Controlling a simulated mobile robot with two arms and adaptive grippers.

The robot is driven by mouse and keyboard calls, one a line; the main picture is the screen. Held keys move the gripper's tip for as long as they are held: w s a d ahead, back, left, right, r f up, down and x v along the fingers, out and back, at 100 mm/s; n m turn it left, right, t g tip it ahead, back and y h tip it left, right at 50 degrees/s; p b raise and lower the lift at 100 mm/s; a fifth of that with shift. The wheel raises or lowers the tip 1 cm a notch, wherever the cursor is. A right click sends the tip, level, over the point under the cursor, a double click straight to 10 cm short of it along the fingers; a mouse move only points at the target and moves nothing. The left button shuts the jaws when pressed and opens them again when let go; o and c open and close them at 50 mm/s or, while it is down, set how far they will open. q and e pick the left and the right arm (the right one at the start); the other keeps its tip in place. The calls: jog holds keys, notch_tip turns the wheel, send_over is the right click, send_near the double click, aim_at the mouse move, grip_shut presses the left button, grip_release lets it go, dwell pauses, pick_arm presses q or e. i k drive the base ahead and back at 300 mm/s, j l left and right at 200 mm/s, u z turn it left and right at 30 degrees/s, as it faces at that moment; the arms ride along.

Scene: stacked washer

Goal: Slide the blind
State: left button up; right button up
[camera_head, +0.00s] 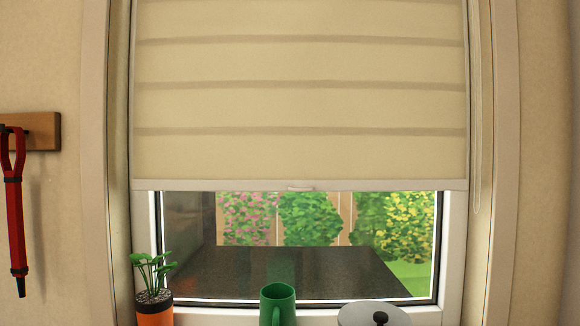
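A beige blind (300,106) with darker horizontal bands covers the upper part of the window in the head view. Its pale bottom rail (230,185) hangs level across the window, with a small tab-like handle (301,187) at the middle. Below the rail the glass is uncovered. Neither of my grippers is in view, so I cannot see where they are or whether they are open.
On the sill stand a plant in an orange pot (154,309), a green mug (277,304) and a round grey lidded item (360,315). A red tool (15,215) hangs from a wooden wall rack (42,130). A thin cord (476,130) hangs at the blind's right.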

aim_at(205, 158)
jog(key=k+l+z, duration=0.1)
jog(key=l, duration=0.3)
jog(key=k+l+z, duration=0.1)
jog(key=l, duration=0.35)
jog(key=l+z, duration=0.1)
jog(key=l, duration=0.3)
jog(key=k, duration=0.05)
